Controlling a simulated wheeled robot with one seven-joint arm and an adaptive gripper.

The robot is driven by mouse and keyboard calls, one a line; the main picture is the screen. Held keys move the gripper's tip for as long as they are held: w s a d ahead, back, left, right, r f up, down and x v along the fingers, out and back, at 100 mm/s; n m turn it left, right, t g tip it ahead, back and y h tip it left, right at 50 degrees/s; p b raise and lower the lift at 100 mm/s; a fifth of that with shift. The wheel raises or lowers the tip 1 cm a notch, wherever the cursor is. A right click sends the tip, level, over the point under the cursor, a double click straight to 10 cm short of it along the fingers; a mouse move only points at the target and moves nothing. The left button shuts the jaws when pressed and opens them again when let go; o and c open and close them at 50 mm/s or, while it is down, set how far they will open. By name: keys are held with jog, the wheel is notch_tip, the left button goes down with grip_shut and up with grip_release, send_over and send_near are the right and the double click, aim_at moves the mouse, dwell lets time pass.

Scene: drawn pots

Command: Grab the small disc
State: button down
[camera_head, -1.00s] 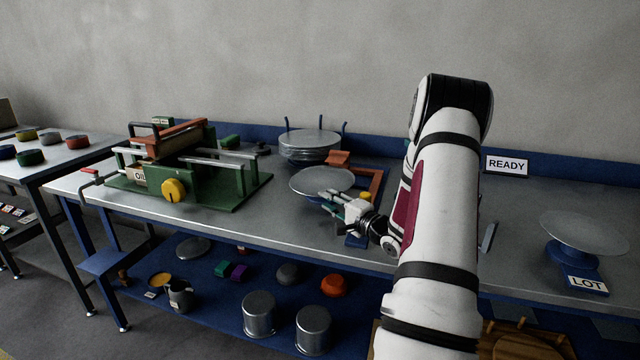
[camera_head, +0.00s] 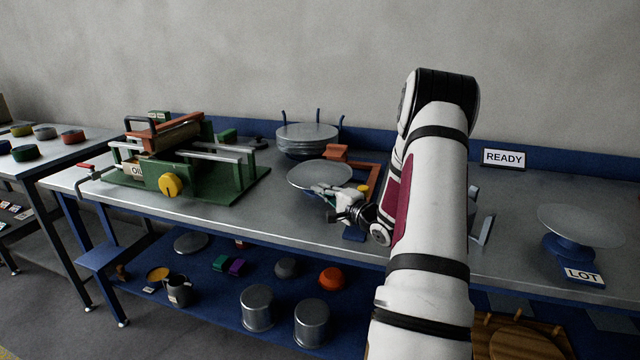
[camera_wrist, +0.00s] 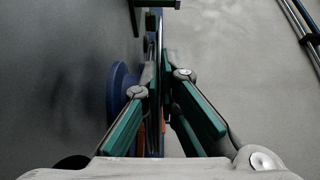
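A thin grey round disc (camera_head: 318,174) lies flat on a low blue stand just left of my gripper in the head view. My gripper (camera_head: 322,189) is at the disc's near right edge, low over the bench. In the wrist view the disc (camera_wrist: 158,38) shows edge-on as a thin line between the green finger pads. The pads (camera_wrist: 160,75) are close together, one on each face of the rim, and look shut on it. The blue stand (camera_wrist: 118,95) shows left of the fingers.
A stack of grey discs (camera_head: 307,139) stands behind between blue posts. A green press (camera_head: 190,180) with a yellow knob is to the left. Another grey disc (camera_head: 580,225) sits on the stand labelled LOT at the right. An orange frame (camera_head: 373,180) lies close beside my gripper.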

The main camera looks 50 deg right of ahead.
jog(key=shift+r, duration=0.15)
jog(key=s+a+r+p, duration=0.1)
jog(key=s+a+r, duration=0.1)
jog(key=s+a, duration=0.2)
jog(key=s+a+r+p, duration=0.1)
jog(key=s+a, duration=0.3)
jog(key=s, duration=0.5)
jog(key=shift+s+r, duration=0.4)
jog(key=shift+r, duration=0.45)
jog(key=shift+w+a, duration=0.1)
